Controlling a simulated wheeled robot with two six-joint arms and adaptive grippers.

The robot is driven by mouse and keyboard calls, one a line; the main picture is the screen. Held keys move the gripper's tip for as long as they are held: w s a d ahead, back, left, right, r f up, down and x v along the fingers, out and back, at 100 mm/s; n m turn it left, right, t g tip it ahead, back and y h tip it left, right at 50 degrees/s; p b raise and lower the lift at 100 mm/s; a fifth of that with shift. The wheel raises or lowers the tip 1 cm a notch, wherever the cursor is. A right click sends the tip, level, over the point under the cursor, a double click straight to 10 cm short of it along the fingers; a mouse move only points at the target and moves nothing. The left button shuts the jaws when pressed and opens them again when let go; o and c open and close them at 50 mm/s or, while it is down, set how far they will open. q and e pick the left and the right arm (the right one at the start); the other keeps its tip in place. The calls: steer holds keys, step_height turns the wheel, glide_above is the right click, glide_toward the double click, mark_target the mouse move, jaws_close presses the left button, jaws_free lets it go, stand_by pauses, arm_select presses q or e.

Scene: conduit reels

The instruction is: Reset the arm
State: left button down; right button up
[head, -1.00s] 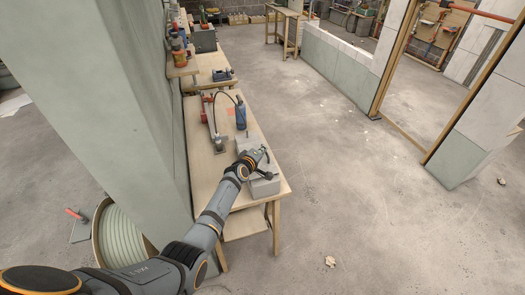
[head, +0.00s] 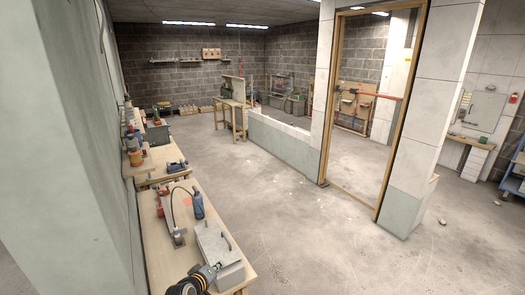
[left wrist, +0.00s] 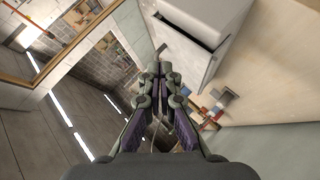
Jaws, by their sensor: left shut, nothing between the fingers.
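My left gripper (head: 212,270) is at the bottom of the head view, in front of the near left part of a grey box (head: 226,256) on the wooden workbench (head: 155,250). In the left wrist view its fingers (left wrist: 160,72) are together, with nothing between them. The grey box also shows in the left wrist view (left wrist: 205,32), at the upper right beyond the fingertips. I cannot tell whether the gripper touches it. My right gripper is in neither view.
A blue bottle (head: 197,205) and a red-and-grey tool (head: 172,222) stand on the workbench beyond the box. A green-grey wall (head: 70,150) rises along the left. Open concrete floor (head: 300,235) lies to the right, before a low wall (head: 284,145) and a wooden door frame (head: 325,110).

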arm_select(q)
steer(key=s+a+r+m+g+y, duration=0.1)
steer(key=s+a+m+g, duration=0.15)
steer(key=s, duration=0.85)
steer(key=s+a+r+m+g+y, duration=0.1)
steer(key=s+a+m+g+y, duration=0.2)
steer(key=s, duration=0.9)
steer(key=s+a+r+m+g, duration=0.15)
steer(key=s+m, duration=0.25)
steer(key=s, duration=0.7)
step_height(320, 180, down, 27)
steer(key=s+a+g+b, duration=0.2)
steer(key=b, duration=0.1)
steer(key=s+f+n+g+b, duration=0.1)
steer(key=s+f+b, duration=0.1)
steer(key=s+f, duration=1.7)
steer(key=shift+a+f, duration=0.4)
steer(key=shift+f, duration=0.25)
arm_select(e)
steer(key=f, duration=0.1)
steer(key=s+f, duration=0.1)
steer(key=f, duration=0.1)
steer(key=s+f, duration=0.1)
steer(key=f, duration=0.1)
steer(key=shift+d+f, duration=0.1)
